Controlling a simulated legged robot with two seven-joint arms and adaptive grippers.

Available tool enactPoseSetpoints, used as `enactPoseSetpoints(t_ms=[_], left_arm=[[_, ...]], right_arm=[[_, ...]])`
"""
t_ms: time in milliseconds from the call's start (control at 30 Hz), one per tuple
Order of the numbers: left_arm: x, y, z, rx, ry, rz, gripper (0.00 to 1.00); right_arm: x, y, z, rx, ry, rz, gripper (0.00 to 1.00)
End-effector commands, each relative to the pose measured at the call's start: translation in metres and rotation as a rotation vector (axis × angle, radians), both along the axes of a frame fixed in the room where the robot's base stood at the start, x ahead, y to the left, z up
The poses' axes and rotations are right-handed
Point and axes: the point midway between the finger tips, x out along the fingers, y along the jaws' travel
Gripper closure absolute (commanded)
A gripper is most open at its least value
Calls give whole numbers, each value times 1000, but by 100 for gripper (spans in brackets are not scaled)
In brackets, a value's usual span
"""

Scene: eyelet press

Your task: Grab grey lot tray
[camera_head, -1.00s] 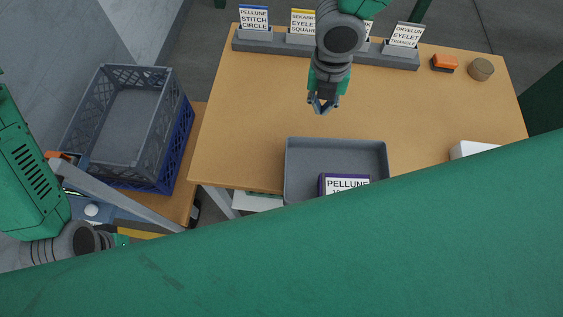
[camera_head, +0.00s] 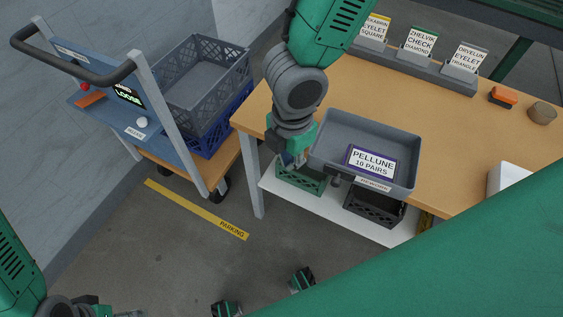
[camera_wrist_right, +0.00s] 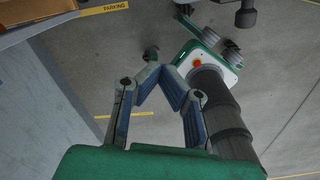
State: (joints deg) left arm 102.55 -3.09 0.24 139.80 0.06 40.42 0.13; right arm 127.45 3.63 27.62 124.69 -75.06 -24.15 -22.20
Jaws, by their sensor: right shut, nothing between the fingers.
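The grey lot tray (camera_head: 345,128) sits at the near edge of the wooden table in the head view. A purple-edged card reading PELLUNE 10 PAIRS (camera_head: 371,162) lies in it. My right gripper (camera_head: 297,160) comes down from above, just off the tray's left side; its fingers are shut and hold nothing. I cannot tell whether it touches the tray. In the right wrist view its fingers (camera_wrist_right: 160,75) show over the floor, with no tray in sight. My left gripper (camera_head: 125,314) is at the bottom left of the head view, cut off by the frame.
A cart with a grey crate (camera_head: 178,70) above a blue crate stands left of the table. A card rack (camera_head: 425,68), an orange block (camera_head: 503,97) and a round brown piece (camera_head: 542,113) are at the back. A green crate (camera_head: 300,180) is on the lower shelf.

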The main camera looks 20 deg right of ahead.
Motion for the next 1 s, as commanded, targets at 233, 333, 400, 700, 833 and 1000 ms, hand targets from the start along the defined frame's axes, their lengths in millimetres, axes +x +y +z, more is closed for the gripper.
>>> enactPoseSetpoints(t_ms=[233, 333, 400, 700, 833, 1000], left_arm=[[0, -1, -19, -1, 1, -2, 21], [-1, -1, -24, -1, 1, -2, 21], [-1, -1, -17, -1, 3, -1, 21], [-1, 0, -12, 0, 2, 0, 21], [-1, 0, -12, 0, 2, -1, 21], [-1, -1, -13, -1, 2, -1, 21]], right_arm=[[-2, 5, -58, -8, 3, 2, 100], [-2, 8, -77, -10, 1, 3, 100], [5, -4, -69, -10, -2, -5, 100], [13, -32, -69, -6, -1, 3, 100], [13, -36, -70, -3, 0, 3, 100], [13, -33, -70, -7, -1, 4, 100]])
